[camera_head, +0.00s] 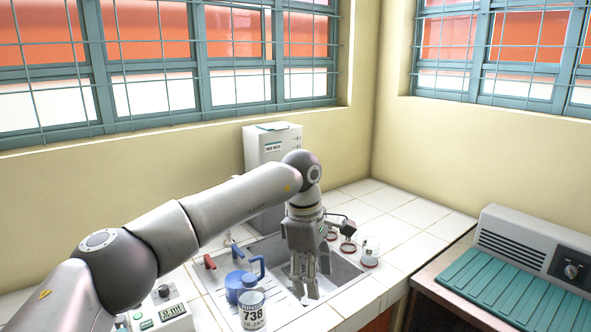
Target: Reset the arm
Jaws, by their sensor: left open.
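My left arm comes in from the left and reaches across the counter. My left gripper (311,289) points down over the sink (343,270), with its fingers apart and nothing seen between them. The gripper and wrist hide part of the sink and the wall side of the counter. My right gripper is not in view.
A white box-shaped device (272,145) stands behind my arm in the corner. A glass vessel (370,251) stands right of the sink. A teal-topped machine (510,282) is at right.

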